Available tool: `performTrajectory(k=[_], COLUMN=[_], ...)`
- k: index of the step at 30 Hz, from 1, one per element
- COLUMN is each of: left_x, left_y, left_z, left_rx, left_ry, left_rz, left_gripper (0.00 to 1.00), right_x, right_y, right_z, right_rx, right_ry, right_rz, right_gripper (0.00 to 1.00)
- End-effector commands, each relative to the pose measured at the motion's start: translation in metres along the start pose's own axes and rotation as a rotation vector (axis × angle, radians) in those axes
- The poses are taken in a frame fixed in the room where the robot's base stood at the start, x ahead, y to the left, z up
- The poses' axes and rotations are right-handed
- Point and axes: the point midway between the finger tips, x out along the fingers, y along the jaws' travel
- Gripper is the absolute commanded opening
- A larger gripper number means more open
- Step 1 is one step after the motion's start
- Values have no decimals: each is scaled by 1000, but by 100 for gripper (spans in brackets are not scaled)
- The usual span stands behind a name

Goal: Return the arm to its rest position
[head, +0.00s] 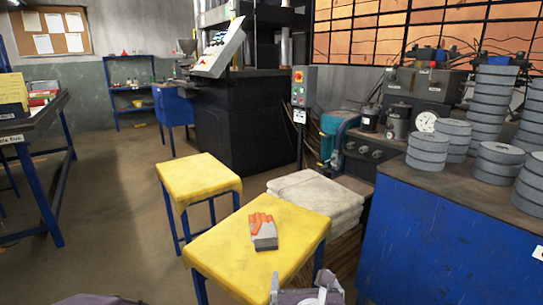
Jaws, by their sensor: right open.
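My right gripper (300,287) shows at the bottom edge of the head view, just in front of the near yellow-topped stool (225,254). Its two fingers point up in the picture and stand apart, with nothing seen between them. The rest of it is cut off by the frame. A grey-purple part of my own body shows at the bottom left edge; no left fingers can be seen. A small grey and orange item (264,238), perhaps folded gloves, lies on the near stool, beyond the right gripper and apart from it.
A second yellow-topped stool (198,175) stands behind the near one. Pale folded sacks (318,197) are stacked to its right. A blue bench (415,245) at right bears several stacks of grey discs (426,152). A dark table (42,113) stands at left. Open floor lies between.

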Motion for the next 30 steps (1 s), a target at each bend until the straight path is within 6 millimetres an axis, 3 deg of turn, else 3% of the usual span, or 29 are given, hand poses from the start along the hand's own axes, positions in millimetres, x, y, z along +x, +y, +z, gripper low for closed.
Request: performTrajectory(k=[4, 8, 11, 13, 16, 18, 21, 25, 29, 30], left_x=[-10, -17, -23, -30, -38, -41, -44, -43, -42, -44], left_y=[0, 0, 0, 1, 1, 1, 1, 1, 1, 1], left_z=[-1, -1, -2, -3, -4, -4, -4, -4, -4, -4], left_rx=[0, 0, 0, 0, 0, 0, 0, 0, 0, 0], left_ry=[0, 0, 0, 0, 0, 0, 0, 0, 0, 0], left_rz=[0, 0, 0, 0, 0, 0, 0, 0, 0, 0], left_gripper=[36, 36, 36, 36, 36, 36, 36, 36, 36, 36], right_x=[12, 17, 11, 0, -28, -44, -56, -56, -46, -45], right_y=[-46, -95, -137, -167, -192, -190, -172, -138, -107, -107], right_z=[-3, -22, -50, -78, -128, -156, -181, -193, -189, -186], right_rx=[63, 190, 383, 601, 1059, 1397, 1815, 2262, 2702, -2659], right_ry=[50, 137, 227, 298, 374, 381, 342, 252, 86, -17], right_rz=[-139, -295, -454, -603, -868, -1041, -1240, -1421, -1580, 1543], right_gripper=[96, 96, 96, 96, 96, 96, 96, 96, 96, 96])
